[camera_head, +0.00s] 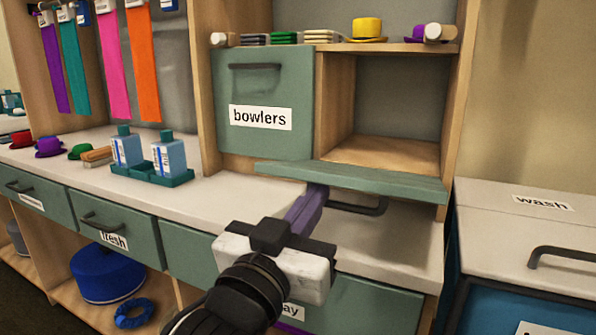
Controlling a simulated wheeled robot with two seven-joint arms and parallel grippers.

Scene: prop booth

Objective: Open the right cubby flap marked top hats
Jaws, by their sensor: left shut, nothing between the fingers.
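The right cubby (385,152) is open and empty, with its bare wooden floor showing. Its green flap (350,178) is folded down and lies almost level along the cubby's lower front, so its marked face is hidden. The flap's dark handle (360,208) shows below it. My left gripper (316,190) is shut and empty. Its purple fingers reach up to the flap's near edge, left of the handle; I cannot tell if they touch it. My right gripper is not in view.
The left cubby flap marked bowlers (264,105) is closed. A teal tray (150,181) with two blue bottles stands on the white counter (225,196). A bin marked wash (530,225) stands at the right. Small hats and rolls line the top shelf (340,46).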

